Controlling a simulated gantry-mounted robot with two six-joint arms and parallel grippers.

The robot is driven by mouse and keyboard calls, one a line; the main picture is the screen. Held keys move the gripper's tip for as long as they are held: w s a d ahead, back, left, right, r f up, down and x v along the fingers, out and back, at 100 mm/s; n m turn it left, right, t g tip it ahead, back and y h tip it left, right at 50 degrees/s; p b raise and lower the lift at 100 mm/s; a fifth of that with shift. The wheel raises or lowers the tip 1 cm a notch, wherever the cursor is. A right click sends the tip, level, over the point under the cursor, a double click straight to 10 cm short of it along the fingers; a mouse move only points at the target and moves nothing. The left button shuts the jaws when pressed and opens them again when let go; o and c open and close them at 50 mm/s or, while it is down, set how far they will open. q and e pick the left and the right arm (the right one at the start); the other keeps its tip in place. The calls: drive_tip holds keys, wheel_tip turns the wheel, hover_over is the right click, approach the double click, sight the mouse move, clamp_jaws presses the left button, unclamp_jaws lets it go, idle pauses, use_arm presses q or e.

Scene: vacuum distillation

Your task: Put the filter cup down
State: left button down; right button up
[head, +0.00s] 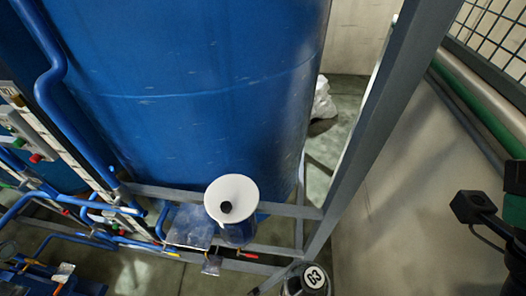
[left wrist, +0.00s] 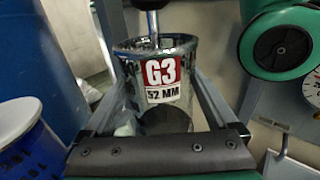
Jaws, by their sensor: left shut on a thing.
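The filter cup (left wrist: 185,45) is a shiny, see-through cup with a red and white "G3 52 MM" label. It fills the middle of the left wrist view. My left gripper (left wrist: 157,100) is shut on it, with one grey finger along each side. A thin metal rod (left wrist: 153,25) shows at the cup's mouth; I cannot tell if it is inside or behind. I cannot tell whether the cup's base touches anything. I cannot make out the cup or my left gripper in the head view. My right gripper is in neither view.
A large blue tank (head: 190,90) stands in a grey frame (head: 365,130). A white disc with a black knob (head: 232,190) sits low in front of it. A round piece with a black-and-white marking (head: 314,277) is at the bottom edge. Green-and-black equipment (left wrist: 280,45) stands at right.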

use_arm(q)
drive_tip(key=d+r, duration=0.1)
drive_tip(key=w+d, duration=0.1)
drive_tip(key=d, duration=0.1)
drive_tip(key=shift+w+d+r+t, duration=0.1)
drive_tip(key=shift+r+t, duration=0.2)
drive_tip(key=shift+r, duration=0.1)
drive_tip(key=shift+w+a+r+n+t+y, duration=0.15)
drive_tip(key=shift+w+a+n+t+y, duration=0.55)
drive_tip(key=shift+w, duration=0.25)
drive_tip(key=shift+w+a+r+n+t+y, duration=0.1)
drive_tip(key=shift+w+a+n+t+y, duration=0.55)
drive_tip(key=shift+w+y, duration=0.2)
